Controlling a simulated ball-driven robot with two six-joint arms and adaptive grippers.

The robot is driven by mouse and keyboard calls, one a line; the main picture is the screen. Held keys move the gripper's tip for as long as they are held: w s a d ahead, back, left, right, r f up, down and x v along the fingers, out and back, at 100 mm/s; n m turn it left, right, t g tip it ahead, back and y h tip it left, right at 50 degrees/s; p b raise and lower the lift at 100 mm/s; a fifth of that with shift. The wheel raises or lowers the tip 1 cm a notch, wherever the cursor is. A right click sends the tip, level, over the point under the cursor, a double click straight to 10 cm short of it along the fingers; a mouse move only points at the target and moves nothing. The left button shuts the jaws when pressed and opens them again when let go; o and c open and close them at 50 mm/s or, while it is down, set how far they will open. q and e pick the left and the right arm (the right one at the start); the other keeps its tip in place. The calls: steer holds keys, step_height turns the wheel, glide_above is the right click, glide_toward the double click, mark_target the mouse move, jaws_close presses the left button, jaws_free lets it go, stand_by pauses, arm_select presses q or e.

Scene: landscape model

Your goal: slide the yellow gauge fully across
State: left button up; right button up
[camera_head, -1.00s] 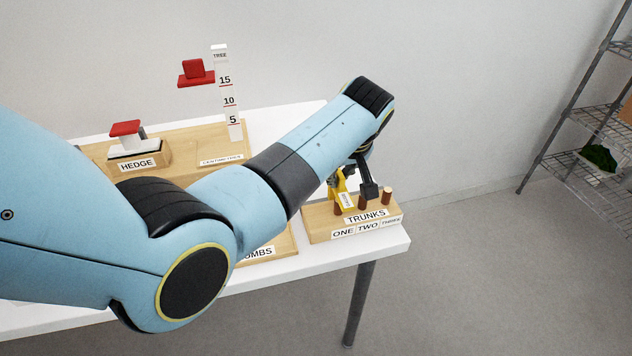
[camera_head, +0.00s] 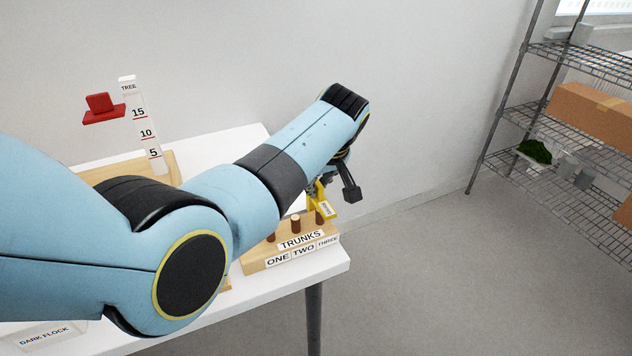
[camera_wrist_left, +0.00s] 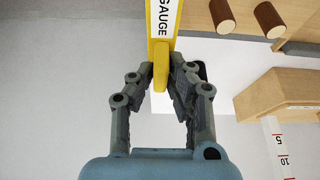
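The yellow gauge (camera_head: 313,194) stands at the right end of the wooden TRUNKS block (camera_head: 262,263), by the third brown trunk (camera_head: 319,217). The other two trunks stand to its left. In the left wrist view the gauge (camera_wrist_left: 153,20) enters from the top with its white GAUGE label. My left gripper (camera_wrist_left: 162,72) has a finger on each side of the gauge's end and appears shut on it. In the head view the left gripper (camera_head: 337,186) is partly hidden by my arm. My right gripper is not in view.
The white table (camera_head: 295,276) ends just right of the TRUNKS block. A tree scale (camera_head: 141,122) with a red piece (camera_head: 103,108) stands behind my arm. A wire shelf (camera_head: 560,60) with cardboard boxes stands at the right. My arm covers much of the table.

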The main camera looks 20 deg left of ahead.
arm_select(q)
steer(key=o, duration=0.4)
steer(key=shift+w+d, duration=0.2)
step_height(320, 180, up, 10)
steer(key=shift+r, duration=0.1)
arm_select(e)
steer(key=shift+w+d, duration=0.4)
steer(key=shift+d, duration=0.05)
